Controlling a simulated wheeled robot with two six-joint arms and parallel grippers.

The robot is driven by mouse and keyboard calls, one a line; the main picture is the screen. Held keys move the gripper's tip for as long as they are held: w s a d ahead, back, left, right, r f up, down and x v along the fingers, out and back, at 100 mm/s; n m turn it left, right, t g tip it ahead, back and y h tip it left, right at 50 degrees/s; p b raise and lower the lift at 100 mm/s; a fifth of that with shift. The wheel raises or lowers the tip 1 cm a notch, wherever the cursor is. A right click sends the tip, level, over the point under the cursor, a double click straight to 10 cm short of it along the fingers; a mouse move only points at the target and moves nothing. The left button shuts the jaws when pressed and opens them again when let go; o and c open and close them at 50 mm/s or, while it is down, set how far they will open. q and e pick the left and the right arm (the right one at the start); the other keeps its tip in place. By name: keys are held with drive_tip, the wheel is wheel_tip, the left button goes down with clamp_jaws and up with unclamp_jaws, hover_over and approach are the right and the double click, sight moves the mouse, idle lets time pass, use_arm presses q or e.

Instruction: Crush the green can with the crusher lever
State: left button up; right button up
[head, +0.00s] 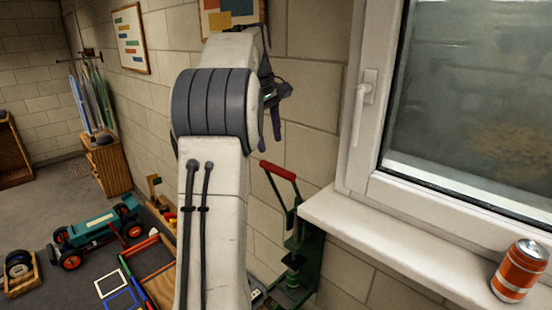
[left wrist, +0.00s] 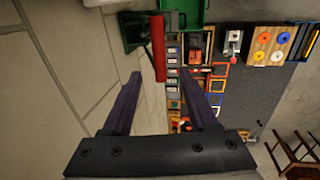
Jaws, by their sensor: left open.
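The crusher stands against the wall below the window. Its dark green frame (head: 307,262) is upright, and its lever with a red handle (head: 279,170) is raised. A small green cylinder (head: 293,281) shows low in the frame; I cannot tell whether it is the green can. My left gripper (head: 269,132) is above the red handle, open and empty, with its purple fingers pointing down. In the left wrist view the red handle (left wrist: 158,48) lies ahead of the spread fingers (left wrist: 161,77), apart from them. My right gripper is not in view.
An orange can (head: 520,270) stands on the white windowsill (head: 375,240), right of the crusher. The window handle (head: 362,108) juts out above. A teal toy car (head: 95,230) and coloured trays (head: 150,270) lie at the lower left. The block wall is close behind my left arm.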

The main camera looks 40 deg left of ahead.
sight(275, 167)
use_arm(q)
drive_tip(key=f, duration=0.2)
drive_tip(key=w+f, duration=0.1)
drive_tip(key=f, duration=0.2)
drive_tip(key=f+p, duration=0.1)
drive_tip(key=f, duration=0.2)
drive_tip(key=shift+w+d+f, duration=0.15)
drive_tip(key=shift+w+d, duration=0.05)
drive_tip(key=shift+w, duration=0.15)
clamp_jaws()
idle(1.0)
